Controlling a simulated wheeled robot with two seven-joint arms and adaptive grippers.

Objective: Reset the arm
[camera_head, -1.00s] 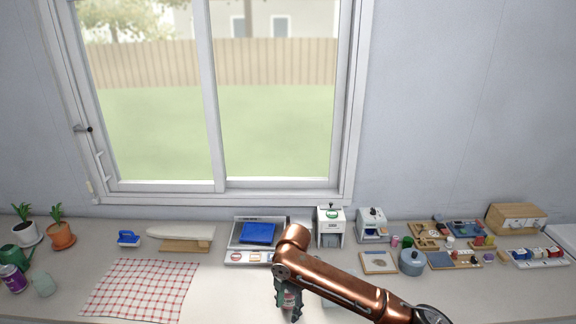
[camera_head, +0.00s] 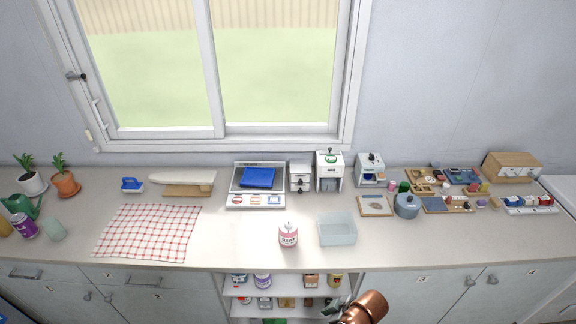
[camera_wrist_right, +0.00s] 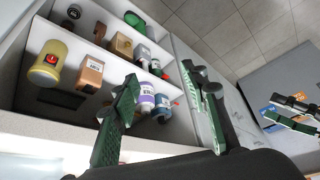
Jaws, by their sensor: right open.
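My copper right arm (camera_head: 365,308) shows only at the bottom edge of the head view, low in front of the shelves. In the right wrist view my right gripper (camera_wrist_right: 165,100) has its two green fingers spread apart with nothing held between them. Shelved bottles show behind the fingers. Another gripper with green fingers, my left one (camera_wrist_right: 290,112), shows at the right edge of that view; its opening is unclear. The pink-labelled jar (camera_head: 288,236) stands upright on the counter, clear of my arm.
A clear bin (camera_head: 337,230) stands right of the jar. A checked cloth (camera_head: 148,232) lies at left. Open shelves (camera_head: 290,290) with several bottles are below the counter. A scale-like tray (camera_head: 256,199) and small appliances stand along the back.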

